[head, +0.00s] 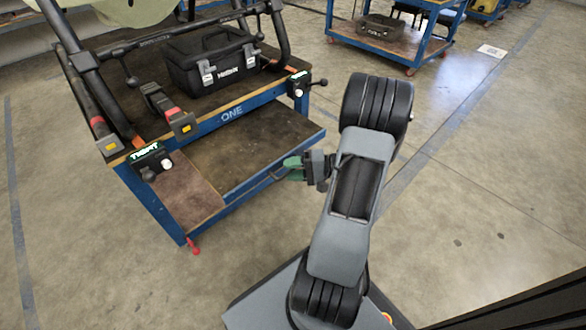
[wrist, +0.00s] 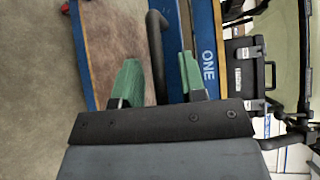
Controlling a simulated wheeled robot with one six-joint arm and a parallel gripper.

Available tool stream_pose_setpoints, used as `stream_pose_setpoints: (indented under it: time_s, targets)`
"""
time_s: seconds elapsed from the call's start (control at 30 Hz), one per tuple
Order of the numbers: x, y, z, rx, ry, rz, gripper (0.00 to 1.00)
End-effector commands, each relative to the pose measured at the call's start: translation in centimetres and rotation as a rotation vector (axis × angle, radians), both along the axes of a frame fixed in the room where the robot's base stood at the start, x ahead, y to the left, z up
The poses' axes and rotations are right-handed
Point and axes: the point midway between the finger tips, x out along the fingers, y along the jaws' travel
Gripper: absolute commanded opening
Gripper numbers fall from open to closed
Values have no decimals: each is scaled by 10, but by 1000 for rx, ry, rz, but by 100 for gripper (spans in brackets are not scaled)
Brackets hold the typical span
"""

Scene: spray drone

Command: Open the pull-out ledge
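My gripper (head: 291,168) is at the front edge of the blue cart marked ONE, with its green fingers pointing at the cart. In the wrist view the two fingers (wrist: 158,62) are apart, so it is open. A dark handle bar (wrist: 157,45) runs between them; I cannot tell whether either finger touches it. The bar also shows in the head view (head: 258,185) along the front of the lower wooden board (head: 240,150), which appears to be the ledge. The board lies below the cart's top. Part of the bar is hidden by my gripper.
The cart top (head: 270,92) carries a black toolbox (head: 212,62), dark tubes and clamps with red and yellow marks. Black knobs stick out at its corners. Another blue cart (head: 385,38) stands at the back. The concrete floor (head: 480,170) right of my arm is clear.

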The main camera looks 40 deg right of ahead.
Motion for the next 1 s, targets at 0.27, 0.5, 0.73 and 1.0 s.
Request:
stream_pose_setpoints:
  time_s: [0.27,0.5,0.73,1.0]
  targets:
    - [-8,-11,3,1,0,-4,38]
    - [-37,-48,11,2,0,-6,38]
    - [-63,-82,16,0,-1,-4,38]
    - [-81,-104,19,1,-1,-1,38]
